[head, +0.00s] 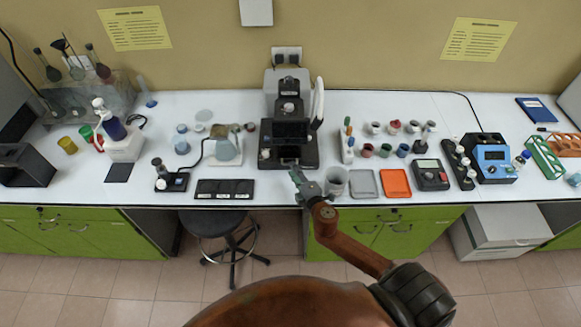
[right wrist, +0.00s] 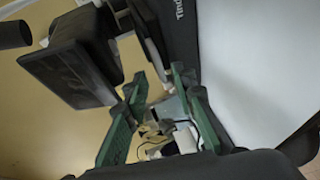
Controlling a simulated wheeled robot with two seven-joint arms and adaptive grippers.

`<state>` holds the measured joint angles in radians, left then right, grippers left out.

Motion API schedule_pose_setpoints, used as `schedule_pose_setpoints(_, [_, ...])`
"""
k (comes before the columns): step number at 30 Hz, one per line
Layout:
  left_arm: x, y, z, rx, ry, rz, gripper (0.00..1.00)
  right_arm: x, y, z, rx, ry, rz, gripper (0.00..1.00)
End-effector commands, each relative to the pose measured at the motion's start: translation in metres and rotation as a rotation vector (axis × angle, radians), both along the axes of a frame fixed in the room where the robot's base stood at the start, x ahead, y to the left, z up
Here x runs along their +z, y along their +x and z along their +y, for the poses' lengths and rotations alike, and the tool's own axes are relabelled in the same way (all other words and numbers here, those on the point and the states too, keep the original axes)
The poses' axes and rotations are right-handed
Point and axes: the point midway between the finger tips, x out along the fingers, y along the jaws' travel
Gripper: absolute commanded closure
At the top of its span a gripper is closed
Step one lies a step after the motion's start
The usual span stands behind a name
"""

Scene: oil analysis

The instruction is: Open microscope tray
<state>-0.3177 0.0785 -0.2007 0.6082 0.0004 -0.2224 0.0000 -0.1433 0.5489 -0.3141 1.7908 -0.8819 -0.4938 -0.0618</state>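The microscope (head: 289,131) is a black and grey unit standing at the middle of the white bench, against the wall. Its dark screen-like front panel and lower front part face me; I cannot clearly make out a separate tray. My right gripper (head: 303,184) is just in front of the microscope's base, at the bench's front edge. In the right wrist view its two green fingers (right wrist: 157,82) are apart, with dark microscope parts (right wrist: 75,70) close beyond the tips. I cannot tell whether they touch. My left gripper is not in view.
A grey cup (head: 336,182), a grey tray (head: 363,184) and an orange tray (head: 395,183) are right of my right gripper. A black three-part panel (head: 224,189) lies to the left. A stool (head: 214,224) stands below the bench.

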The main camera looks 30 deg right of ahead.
Motion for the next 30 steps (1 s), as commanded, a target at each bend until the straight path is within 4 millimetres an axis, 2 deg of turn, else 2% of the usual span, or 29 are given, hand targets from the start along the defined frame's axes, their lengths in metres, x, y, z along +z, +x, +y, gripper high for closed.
schedule_pose_setpoints(4, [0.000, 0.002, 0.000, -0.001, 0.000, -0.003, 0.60, -0.003, 0.017, -0.003, 0.000, -0.001, 0.000, 0.76])
schedule_pose_setpoints(10, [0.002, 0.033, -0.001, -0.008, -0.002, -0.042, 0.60, -0.005, 0.024, -0.003, 0.002, 0.000, 0.001, 0.76])
schedule_pose_setpoints(13, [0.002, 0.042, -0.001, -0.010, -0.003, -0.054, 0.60, -0.005, 0.025, -0.002, 0.003, 0.000, 0.001, 0.76])
schedule_pose_setpoints(16, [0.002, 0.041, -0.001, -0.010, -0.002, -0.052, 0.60, -0.005, 0.025, -0.002, 0.003, 0.000, 0.001, 0.76])
schedule_pose_setpoints(26, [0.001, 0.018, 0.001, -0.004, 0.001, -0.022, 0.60, -0.005, 0.025, -0.001, 0.004, 0.000, 0.001, 0.99])
schedule_pose_setpoints(30, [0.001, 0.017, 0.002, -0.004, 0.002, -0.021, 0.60, -0.005, 0.025, -0.001, 0.004, 0.000, 0.001, 1.00])
